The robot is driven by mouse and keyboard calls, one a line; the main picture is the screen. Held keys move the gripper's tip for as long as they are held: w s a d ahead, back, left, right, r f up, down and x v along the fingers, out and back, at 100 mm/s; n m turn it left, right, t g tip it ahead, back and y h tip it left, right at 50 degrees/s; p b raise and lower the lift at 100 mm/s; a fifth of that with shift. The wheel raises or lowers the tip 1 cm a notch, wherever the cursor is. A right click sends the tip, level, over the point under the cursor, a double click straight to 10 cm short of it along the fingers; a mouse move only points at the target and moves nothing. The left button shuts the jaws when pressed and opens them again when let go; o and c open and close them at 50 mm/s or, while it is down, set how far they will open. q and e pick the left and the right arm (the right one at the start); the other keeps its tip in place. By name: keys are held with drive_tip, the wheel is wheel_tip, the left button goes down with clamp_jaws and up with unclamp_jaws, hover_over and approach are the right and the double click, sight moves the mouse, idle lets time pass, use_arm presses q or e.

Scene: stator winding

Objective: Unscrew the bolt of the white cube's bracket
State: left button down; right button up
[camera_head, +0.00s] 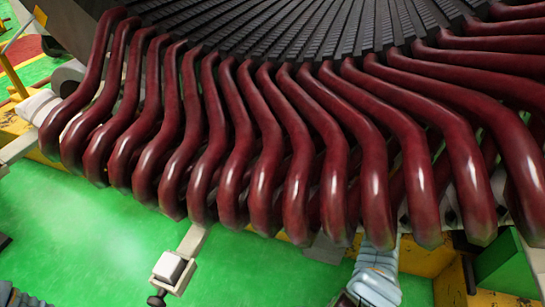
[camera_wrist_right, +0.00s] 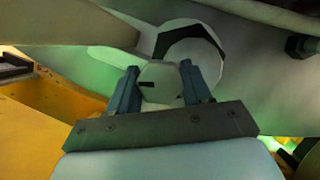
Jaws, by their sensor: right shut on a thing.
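My right gripper (camera_wrist_right: 159,84) has its two blue fingers closed on either side of a pale, faceted bolt head (camera_wrist_right: 158,76) with a small dark mark. A round white part with a black crescent edge (camera_wrist_right: 194,55) lies right behind it. In the head view my right arm (camera_head: 377,277) reaches up under the red coils, which hide its gripper. A white cube (camera_head: 169,267) sits on a pale bracket bar (camera_head: 193,243) at lower left, with a dark bolt (camera_head: 156,299) below it. Whether the gripped bolt belongs to this cube's bracket, I cannot tell. My left gripper is out of view.
Dark red coil ends (camera_head: 265,165) fan across the head view and overhang my right arm. A yellow frame (camera_head: 452,285) and a green block (camera_head: 507,266) stand at lower right. The wrist view shows a dark nut (camera_wrist_right: 300,45) at right. Green floor (camera_head: 95,240) is open at lower left.

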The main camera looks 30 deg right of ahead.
drive_tip(key=shift+f, duration=0.1)
idle(0.3)
drive_tip(key=o, duration=1)
drive_tip(key=shift+o, duration=0.2)
drive_tip(key=shift+a, duration=0.1)
drive_tip(key=v, duration=1.3)
drive_tip(key=shift+s+p, duration=0.3)
drive_tip(key=shift+s, duration=0.05)
drive_tip(key=shift+a, duration=0.15)
